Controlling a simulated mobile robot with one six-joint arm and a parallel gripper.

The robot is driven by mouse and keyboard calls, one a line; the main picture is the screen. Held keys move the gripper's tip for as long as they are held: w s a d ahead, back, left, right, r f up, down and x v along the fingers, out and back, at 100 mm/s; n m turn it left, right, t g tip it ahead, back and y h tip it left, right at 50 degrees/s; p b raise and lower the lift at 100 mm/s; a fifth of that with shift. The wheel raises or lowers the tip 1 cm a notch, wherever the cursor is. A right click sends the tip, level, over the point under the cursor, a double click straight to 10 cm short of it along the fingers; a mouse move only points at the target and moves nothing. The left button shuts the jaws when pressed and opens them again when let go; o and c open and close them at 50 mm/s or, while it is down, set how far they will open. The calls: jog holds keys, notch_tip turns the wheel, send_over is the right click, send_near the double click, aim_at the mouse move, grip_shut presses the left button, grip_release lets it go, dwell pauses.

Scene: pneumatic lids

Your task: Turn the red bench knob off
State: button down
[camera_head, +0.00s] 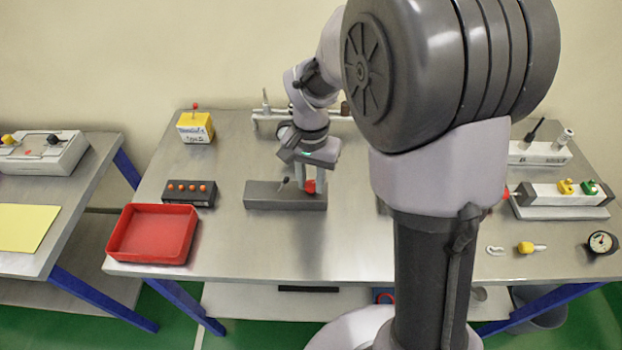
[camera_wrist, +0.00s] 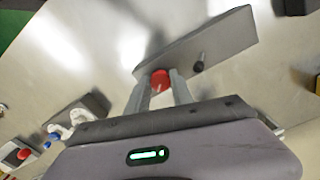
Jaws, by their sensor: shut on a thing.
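The red bench knob (camera_head: 310,187) sits on the right part of a low grey block (camera_head: 262,201) on the metal bench. My gripper (camera_head: 309,182) reaches down to it from above. In the wrist view the red knob (camera_wrist: 160,77) is between the two fingertips (camera_wrist: 161,82), and the gripper is shut on it. The knob's pointer direction is hidden. A small dark lever (camera_wrist: 199,64) stands on the same block beside the knob, apart from my fingers.
A red tray (camera_head: 116,244) and a dark box with orange buttons (camera_head: 188,193) lie left of the block. A yellow box (camera_head: 195,127) stands behind them. White fixtures, a loose yellow part (camera_head: 527,247) and a gauge (camera_head: 601,242) are at right. The bench in front of the block is clear.

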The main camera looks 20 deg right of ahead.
aim_at(311, 185)
dwell(0.5)
jog(key=c, duration=1.1)
grip_release()
notch_tip(311, 185, up, 17)
jog(key=p, duration=0.7)
jog(key=shift+r, duration=0.2)
jog(key=s+a+n+t+b, duration=0.1)
jog(key=s+t, duration=0.1)
jog(key=s, duration=0.4)
jog(key=s+a+n+t+y+b, duration=0.1)
jog(key=s+t+b, duration=0.1)
jog(key=s, duration=0.4)
jog(key=s+a+t+y+b, duration=0.1)
jog(key=s+b, duration=0.1)
jog(key=s, duration=0.5)
jog(key=shift+a+f+n+t, duration=0.35)
jog(key=shift+n+t, duration=0.05)
